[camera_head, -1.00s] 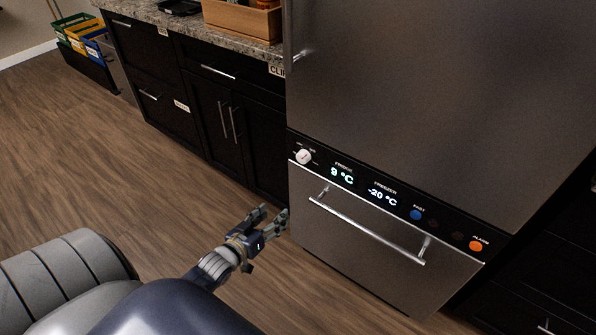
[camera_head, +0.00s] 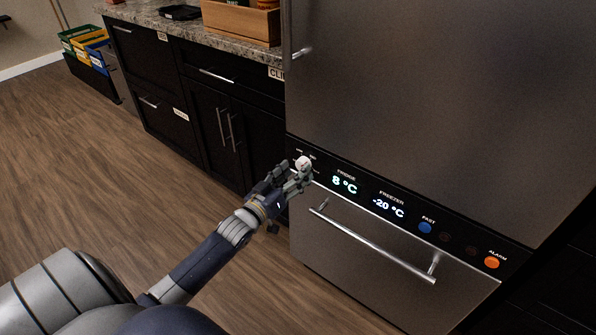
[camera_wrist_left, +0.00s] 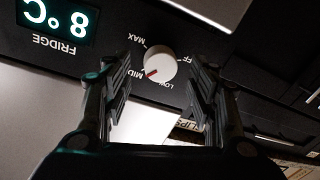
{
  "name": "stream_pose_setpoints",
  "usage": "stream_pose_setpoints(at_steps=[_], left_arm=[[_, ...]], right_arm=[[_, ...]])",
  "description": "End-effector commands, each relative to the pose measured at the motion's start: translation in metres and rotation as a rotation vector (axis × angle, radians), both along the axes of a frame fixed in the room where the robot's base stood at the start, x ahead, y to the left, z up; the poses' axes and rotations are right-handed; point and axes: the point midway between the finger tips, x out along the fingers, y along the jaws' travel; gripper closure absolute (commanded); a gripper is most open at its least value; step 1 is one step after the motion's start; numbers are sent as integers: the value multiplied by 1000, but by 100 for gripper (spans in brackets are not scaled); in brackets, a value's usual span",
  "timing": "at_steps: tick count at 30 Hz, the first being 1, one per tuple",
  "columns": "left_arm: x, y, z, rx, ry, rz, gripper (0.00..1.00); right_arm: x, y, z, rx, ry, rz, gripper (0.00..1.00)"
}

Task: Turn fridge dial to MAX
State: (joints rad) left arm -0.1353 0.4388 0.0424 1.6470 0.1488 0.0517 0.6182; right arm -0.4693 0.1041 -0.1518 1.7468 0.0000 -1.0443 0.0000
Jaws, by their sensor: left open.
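The white fridge dial (camera_head: 303,163) is on the black control strip at the fridge's left side. In the left wrist view the dial (camera_wrist_left: 162,60) has a red pointer mark aimed down-left, between the LOW and MID labels. The MAX label (camera_wrist_left: 140,40) is to its upper left. The fridge display (camera_head: 345,184) reads 8 °C. My left gripper (camera_head: 286,179) is at the dial, open. In the wrist view its fingers (camera_wrist_left: 160,78) stand on either side of the dial; I cannot tell whether they touch it. My right gripper is out of view.
The freezer display (camera_head: 388,205), a blue FAST button (camera_head: 425,228) and an orange ALARM button (camera_head: 492,262) sit along the same strip. A drawer handle (camera_head: 370,242) juts out below. Dark cabinets (camera_head: 220,130) stand to the left; the wooden floor (camera_head: 110,190) is clear.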

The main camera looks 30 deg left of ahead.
Motion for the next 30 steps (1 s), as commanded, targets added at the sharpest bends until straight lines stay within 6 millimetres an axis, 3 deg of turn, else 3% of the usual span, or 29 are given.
stream_pose_setpoints(at_steps=[6,17,23,30], left_arm=[[19,0,-1,0,1,0,47],[23,0,-1,0,1,1,47],[23,0,-1,0,1,1,90],[23,0,0,5,1,1,91]], right_arm=[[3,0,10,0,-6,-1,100],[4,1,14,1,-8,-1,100],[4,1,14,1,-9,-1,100],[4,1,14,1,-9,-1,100]])
